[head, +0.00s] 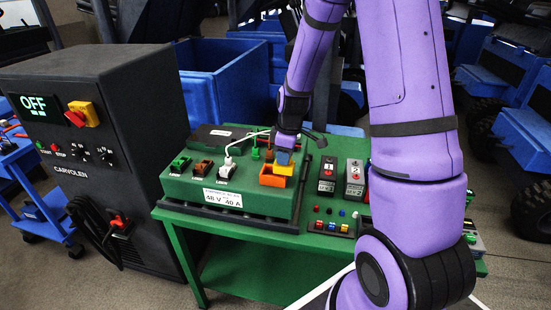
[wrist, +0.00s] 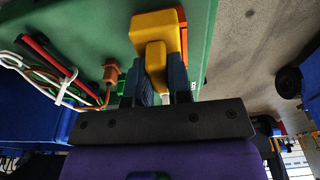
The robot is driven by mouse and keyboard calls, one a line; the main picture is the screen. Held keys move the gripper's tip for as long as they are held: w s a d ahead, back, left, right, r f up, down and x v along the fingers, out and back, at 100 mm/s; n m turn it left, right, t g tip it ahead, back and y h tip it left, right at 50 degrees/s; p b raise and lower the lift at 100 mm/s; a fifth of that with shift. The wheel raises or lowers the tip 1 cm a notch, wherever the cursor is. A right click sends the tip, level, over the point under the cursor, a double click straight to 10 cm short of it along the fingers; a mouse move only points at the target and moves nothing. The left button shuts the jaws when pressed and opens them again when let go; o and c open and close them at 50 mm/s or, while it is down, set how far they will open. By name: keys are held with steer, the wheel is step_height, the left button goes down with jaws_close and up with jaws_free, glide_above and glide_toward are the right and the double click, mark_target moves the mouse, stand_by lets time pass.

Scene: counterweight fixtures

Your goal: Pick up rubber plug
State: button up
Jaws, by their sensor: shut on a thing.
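My gripper (head: 284,157) is over the right end of the green unit on the green table. In the wrist view its two blue fingers (wrist: 161,78) are shut on a yellow stepped block (wrist: 155,40), which looks like the rubber plug. An orange open box (head: 272,181) sits on the unit just below the fingers, and its orange-red edge shows behind the block in the wrist view (wrist: 182,22). I cannot tell whether the block is touching the box.
Green, brown and white connectors (head: 204,168) stand on the unit left of the box. Cables (wrist: 45,75) and a brown plug (wrist: 110,72) lie close to the fingers. A dark cabinet (head: 85,150) reading OFF stands left.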

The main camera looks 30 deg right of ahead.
steer(key=s+d+r, duration=0.3)
steer(key=s+d, duration=0.6)
steer(key=shift+s+r, duration=0.15)
stand_by(0.7)
